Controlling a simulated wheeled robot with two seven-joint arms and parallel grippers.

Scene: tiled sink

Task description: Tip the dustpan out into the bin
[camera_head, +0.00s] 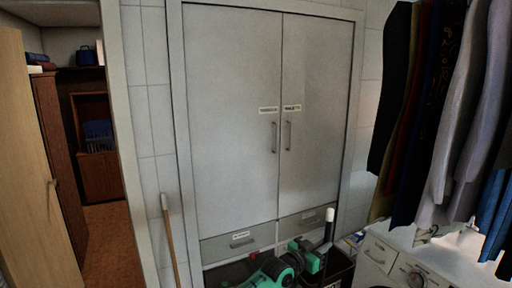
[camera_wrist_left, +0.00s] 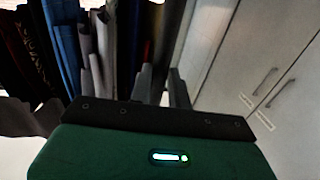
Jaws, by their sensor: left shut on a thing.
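My left gripper (camera_head: 321,246) is low in the head view, in front of the cabinet's drawers. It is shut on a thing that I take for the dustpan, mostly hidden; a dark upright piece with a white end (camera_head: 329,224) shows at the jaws. In the left wrist view the two grey fingers (camera_wrist_left: 162,88) stand close together, and the held thing is hard to make out. A black open-topped container, which looks like the bin (camera_head: 341,272), stands just below and right of the gripper. Its inside is mostly hidden. My right gripper is not in view.
A grey cabinet (camera_head: 232,110) with shut doors and drawers stands behind. Clothes (camera_head: 455,120) hang at the right above a white appliance (camera_head: 380,255). A wooden stick (camera_head: 170,240) leans on the tiled wall. A doorway opens at the left.

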